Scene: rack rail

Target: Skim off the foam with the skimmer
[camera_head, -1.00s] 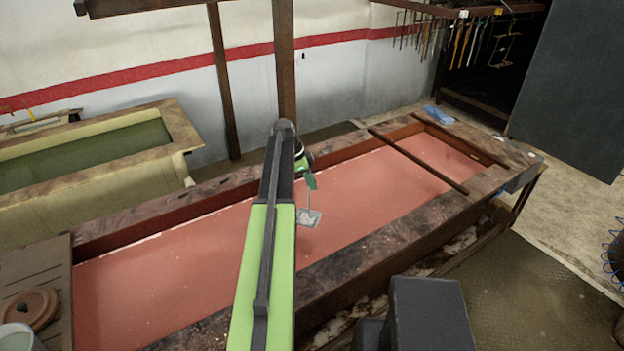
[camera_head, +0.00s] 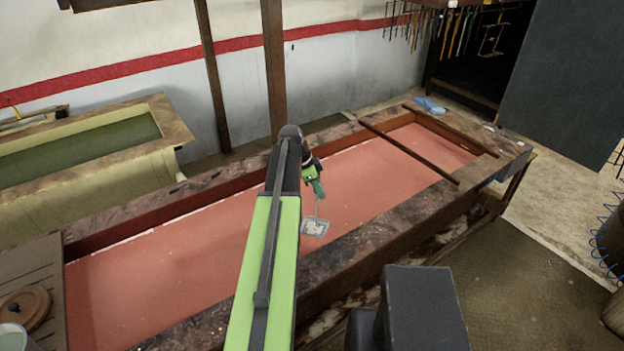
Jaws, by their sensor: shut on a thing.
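My gripper (camera_head: 316,187) is green and dark, and shut on the skimmer's upper end. The skimmer head is over the pinkish-red liquid (camera_head: 385,175) in the long tank, near the tank's front wall. I cannot tell whether the head touches the liquid. White foam specks (camera_head: 143,237) show along the tank's back edge. My arm hides part of the tank's middle.
The brown tank rim (camera_head: 400,232) surrounds the liquid. Two dark bars (camera_head: 408,152) cross the tank at the right. A wooden board with a round brown lid (camera_head: 25,308) and a bucket (camera_head: 12,338) is at the left. A pale tank with green liquid (camera_head: 80,150) stands behind.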

